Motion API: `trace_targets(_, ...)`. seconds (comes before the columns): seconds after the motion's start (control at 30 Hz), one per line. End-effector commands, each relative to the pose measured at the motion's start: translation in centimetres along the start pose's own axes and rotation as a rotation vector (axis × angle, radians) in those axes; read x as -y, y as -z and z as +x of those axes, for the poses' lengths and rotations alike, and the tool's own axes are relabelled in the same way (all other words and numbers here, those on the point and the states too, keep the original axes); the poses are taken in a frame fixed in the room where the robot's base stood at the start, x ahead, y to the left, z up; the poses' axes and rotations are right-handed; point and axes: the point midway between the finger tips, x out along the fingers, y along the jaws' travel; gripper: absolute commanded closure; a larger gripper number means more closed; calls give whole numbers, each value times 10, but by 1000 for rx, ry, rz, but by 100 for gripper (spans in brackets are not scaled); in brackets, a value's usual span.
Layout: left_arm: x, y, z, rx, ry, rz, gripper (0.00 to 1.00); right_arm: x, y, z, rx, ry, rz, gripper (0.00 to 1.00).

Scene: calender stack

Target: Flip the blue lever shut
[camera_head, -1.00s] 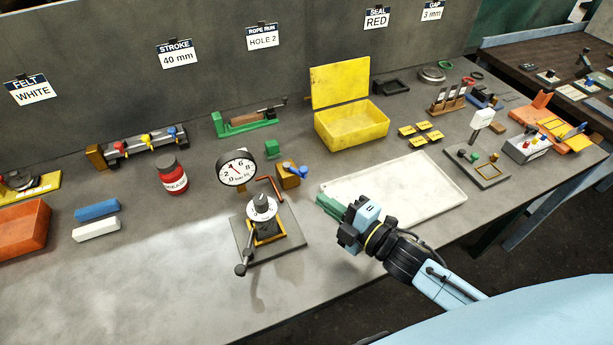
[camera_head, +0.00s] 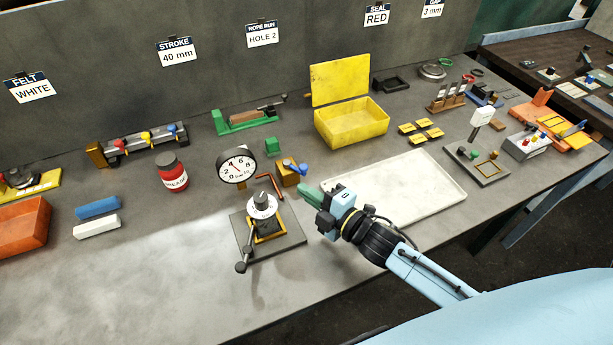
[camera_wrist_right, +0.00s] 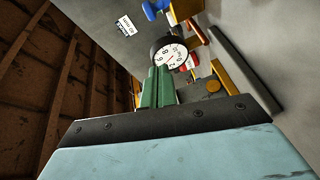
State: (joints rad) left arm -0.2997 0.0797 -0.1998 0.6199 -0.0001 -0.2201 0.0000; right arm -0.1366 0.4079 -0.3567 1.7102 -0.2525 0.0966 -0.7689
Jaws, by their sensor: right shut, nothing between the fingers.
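A blue lever (camera_head: 297,168) sits on a small brass valve block (camera_head: 287,180), just right of the round pressure gauge (camera_head: 238,167). The lever points off to the right side of the block. In the right wrist view the blue lever (camera_wrist_right: 153,9) shows at the top edge, beyond the gauge (camera_wrist_right: 171,56). My right gripper (camera_head: 308,193) has its green fingers shut and empty, slightly right of and nearer than the valve block, apart from the lever. The shut fingers also show in the right wrist view (camera_wrist_right: 157,88). My left gripper is not in view.
A bent copper pipe (camera_head: 271,187) and a dial fixture on a grey plate (camera_head: 290,238) stand left of my right gripper. A white tray (camera_head: 440,203) lies behind and right of it. A small green block (camera_head: 271,147) stands behind the valve. Bare bench lies in front.

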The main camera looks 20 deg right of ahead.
Motion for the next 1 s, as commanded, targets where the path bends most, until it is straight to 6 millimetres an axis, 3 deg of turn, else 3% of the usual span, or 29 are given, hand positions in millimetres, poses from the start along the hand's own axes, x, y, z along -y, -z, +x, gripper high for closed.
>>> trace_targets(0.17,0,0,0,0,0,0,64,-1,0,36,-1,-2,1,100)
trace_targets(0.3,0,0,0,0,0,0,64,0,-24,38,1,2,-3,100)
trace_targets(0.43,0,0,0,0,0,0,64,0,-34,41,0,1,-1,100)
trace_targets(1.0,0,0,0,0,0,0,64,0,-44,36,1,1,0,100)
